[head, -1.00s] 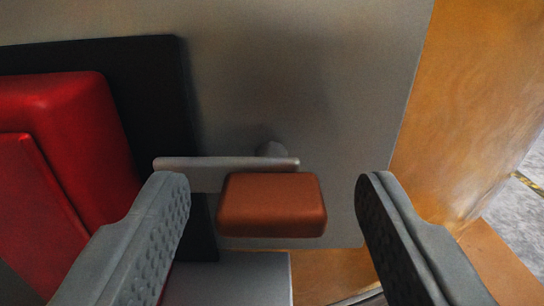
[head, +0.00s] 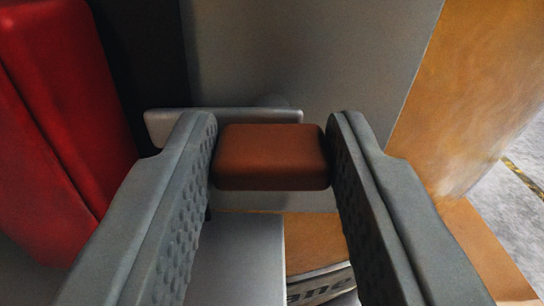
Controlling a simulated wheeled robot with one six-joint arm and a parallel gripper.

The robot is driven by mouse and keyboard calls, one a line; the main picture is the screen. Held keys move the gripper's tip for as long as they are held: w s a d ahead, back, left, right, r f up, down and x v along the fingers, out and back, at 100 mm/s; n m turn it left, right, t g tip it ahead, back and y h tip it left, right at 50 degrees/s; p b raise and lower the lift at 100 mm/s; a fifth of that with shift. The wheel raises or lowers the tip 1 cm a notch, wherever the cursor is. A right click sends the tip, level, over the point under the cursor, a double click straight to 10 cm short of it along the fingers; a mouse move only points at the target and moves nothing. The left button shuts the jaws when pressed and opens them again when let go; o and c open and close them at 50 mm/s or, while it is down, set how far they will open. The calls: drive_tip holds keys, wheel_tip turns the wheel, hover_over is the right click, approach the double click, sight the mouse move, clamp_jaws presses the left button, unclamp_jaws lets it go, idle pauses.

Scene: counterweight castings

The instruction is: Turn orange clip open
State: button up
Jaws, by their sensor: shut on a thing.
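The orange clip (head: 271,157) is a rounded orange-brown block in the middle of the head view. A grey metal bar (head: 223,115) runs level just behind it, in front of a grey panel. My gripper (head: 271,160) has one finger on each side of the orange clip, and both textured pads touch its sides. It is shut on the clip. The clip's mount behind the bar is mostly hidden.
A red padded block (head: 50,130) stands at the left against a black plate (head: 140,60). The grey panel (head: 310,60) fills the back. An orange-yellow surface (head: 470,80) is at the right, with grey floor beyond. A lettered item (head: 322,285) lies below.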

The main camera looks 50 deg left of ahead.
drive_tip(key=n, duration=0.3)
drive_tip(key=shift+n, duration=0.3)
drive_tip(key=n, duration=0.4)
drive_tip(key=shift+s+a+f+n, duration=0.1)
drive_tip(key=shift+n, duration=0.2)
drive_tip(key=n, duration=0.4)
drive_tip(key=shift+n, duration=0.3)
drive_tip(key=shift+s+f+n, duration=0.1)
drive_tip(key=shift+f+n, duration=0.1)
drive_tip(key=shift+n, duration=2)
drive_tip(key=o, duration=1)
drive_tip(key=v, duration=1.7)
drive_tip(key=shift+s, duration=0.15)
